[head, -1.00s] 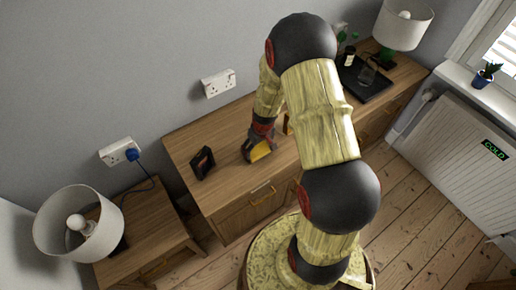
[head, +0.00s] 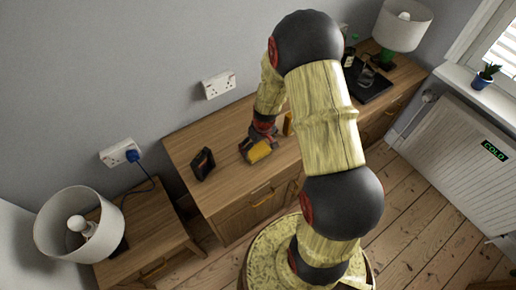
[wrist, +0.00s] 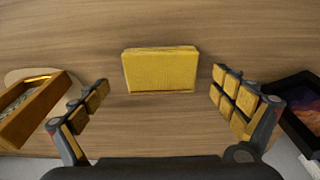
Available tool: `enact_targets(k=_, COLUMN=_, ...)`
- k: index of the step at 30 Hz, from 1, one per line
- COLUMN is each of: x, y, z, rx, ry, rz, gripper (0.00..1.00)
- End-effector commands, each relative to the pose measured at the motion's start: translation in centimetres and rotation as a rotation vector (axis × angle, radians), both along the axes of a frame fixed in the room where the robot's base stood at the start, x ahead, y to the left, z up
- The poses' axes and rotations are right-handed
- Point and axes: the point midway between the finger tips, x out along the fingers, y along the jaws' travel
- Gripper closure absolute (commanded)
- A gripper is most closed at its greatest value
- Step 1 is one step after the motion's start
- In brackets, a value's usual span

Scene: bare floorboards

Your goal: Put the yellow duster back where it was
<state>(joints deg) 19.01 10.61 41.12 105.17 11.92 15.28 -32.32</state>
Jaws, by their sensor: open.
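The yellow duster (wrist: 160,72) is a folded, box-like yellow piece on the wooden cabinet top, in the upper middle of the wrist view. My gripper (wrist: 160,92) is open, one finger towards each side of the duster, with clear gaps between it and both fingertips. The duster appears just ahead of the fingertips and not gripped. In the head view my gripper (head: 258,149) is low over the cabinet's left part. A yellow patch shows there, but I cannot tell duster from finger pads.
A dark picture frame (head: 202,164) stands left of my gripper; it also shows in the wrist view (wrist: 297,108). A wooden box-like object (wrist: 36,108) lies on the other side. A black tray (head: 372,92) with a bottle and glass and a green-based lamp (head: 403,24) stand farther right.

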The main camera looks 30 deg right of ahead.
Motion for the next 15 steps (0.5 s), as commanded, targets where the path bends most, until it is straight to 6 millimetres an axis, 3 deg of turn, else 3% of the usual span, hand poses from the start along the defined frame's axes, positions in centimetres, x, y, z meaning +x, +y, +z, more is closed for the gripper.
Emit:
enact_targets(k=9, x=-0.9, y=-0.1, z=6.7, rx=-0.002, ry=-0.004, rz=0.0, gripper=0.03)
enact_targets(k=15, x=-1.3, y=-0.1, z=9.0, rx=-0.001, ry=-0.002, rz=0.0, gripper=0.03)
